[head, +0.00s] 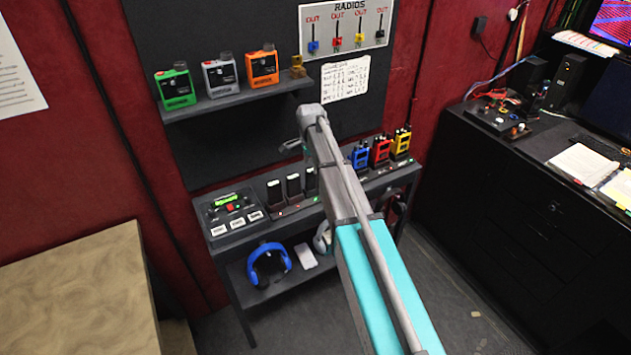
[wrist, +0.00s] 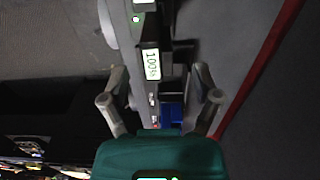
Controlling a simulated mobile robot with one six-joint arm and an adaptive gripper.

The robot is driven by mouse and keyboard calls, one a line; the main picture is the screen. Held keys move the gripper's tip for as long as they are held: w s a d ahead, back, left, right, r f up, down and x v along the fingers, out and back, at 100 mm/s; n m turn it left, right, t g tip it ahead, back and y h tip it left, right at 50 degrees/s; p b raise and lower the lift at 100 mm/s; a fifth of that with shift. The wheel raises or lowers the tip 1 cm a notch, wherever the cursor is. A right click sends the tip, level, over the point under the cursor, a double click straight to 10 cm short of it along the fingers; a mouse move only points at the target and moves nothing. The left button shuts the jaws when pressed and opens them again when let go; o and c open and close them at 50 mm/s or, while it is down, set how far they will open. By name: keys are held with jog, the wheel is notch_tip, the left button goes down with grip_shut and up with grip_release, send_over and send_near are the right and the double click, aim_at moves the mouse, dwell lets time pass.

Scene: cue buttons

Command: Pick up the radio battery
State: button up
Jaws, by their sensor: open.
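In the wrist view a dark battery (wrist: 151,58) with a lit label reading about 100% stands ahead, between the finger lines. Part of another lit label (wrist: 143,3) shows at the top edge. My gripper (wrist: 160,71) is open, its fingers spread on either side, with nothing held. In the head view my arm hides most of the gripper.
Blue (head: 361,157), red (head: 380,151) and yellow (head: 401,143) radios stand right of the batteries. Green, grey and orange devices (head: 221,75) rest on the upper shelf. Blue headphones (head: 269,264) lie below.

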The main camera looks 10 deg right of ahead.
aim_at(311, 175)
jog(key=shift+w+f+b, duration=0.1)
jog(key=shift+f+b, duration=2.55)
grip_shut()
